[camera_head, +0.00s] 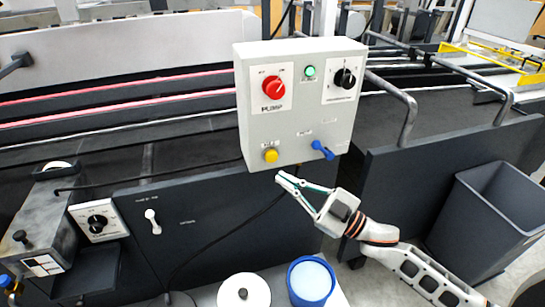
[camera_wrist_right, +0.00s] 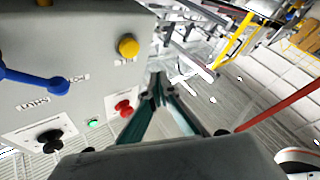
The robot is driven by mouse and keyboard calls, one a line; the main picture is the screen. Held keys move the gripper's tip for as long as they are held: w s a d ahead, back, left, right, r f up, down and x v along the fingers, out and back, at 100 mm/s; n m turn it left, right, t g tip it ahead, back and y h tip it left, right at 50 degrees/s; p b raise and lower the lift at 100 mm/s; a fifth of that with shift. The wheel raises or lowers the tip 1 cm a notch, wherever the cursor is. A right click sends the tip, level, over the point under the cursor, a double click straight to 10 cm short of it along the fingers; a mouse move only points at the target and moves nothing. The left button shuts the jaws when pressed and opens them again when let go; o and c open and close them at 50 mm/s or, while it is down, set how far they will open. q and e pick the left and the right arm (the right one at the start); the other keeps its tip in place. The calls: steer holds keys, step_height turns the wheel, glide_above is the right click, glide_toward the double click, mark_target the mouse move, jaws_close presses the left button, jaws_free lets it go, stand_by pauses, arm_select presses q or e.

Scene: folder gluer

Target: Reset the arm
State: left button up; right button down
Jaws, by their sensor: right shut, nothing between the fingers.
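My right gripper (camera_head: 281,179) is in the head view, just below the lower edge of the grey control box (camera_head: 300,110). Its fingers are shut and empty, with the tips together; it also shows in the right wrist view (camera_wrist_right: 158,82). The box carries a red pump knob (camera_head: 273,87), a green button (camera_head: 310,71), a black knob (camera_head: 345,78), a yellow button (camera_head: 271,155) and a blue lever (camera_head: 322,150). In the right wrist view the box is upside down at the left. Whether the fingertips touch the box I cannot tell. My left gripper does not show.
A white-lidded container (camera_head: 243,292) and a blue tub (camera_head: 311,281) stand below the box. A dark bin (camera_head: 488,220) is at the right. Curved metal handles (camera_head: 405,112) stick out right of the box. A panel with a black knob (camera_head: 98,221) is at the left.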

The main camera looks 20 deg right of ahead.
stand_by(0.3)
steer(key=s+d+f+m+h, duration=0.1)
steer(key=s+f+m+h, duration=0.25)
steer(key=f, duration=0.45)
steer(key=s+d+f+m+h, duration=0.15)
steer(key=f+m+h, duration=0.3)
steer(key=f, duration=0.45)
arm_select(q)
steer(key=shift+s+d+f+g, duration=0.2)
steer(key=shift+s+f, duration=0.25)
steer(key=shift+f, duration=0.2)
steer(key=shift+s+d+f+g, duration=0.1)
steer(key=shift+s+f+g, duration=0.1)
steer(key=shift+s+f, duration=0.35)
arm_select(e)
steer(key=s+f+m+g+h, duration=0.2)
steer(key=s+f+g+h, duration=0.2)
steer(key=s+f, duration=1.1)
steer(key=shift+s+f+g+h, duration=0.3)
steer(key=shift+s+f, duration=0.05)
steer(key=shift+f, duration=0.25)
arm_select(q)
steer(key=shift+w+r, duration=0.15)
arm_select(e)
steer(key=shift+d, duration=0.1)
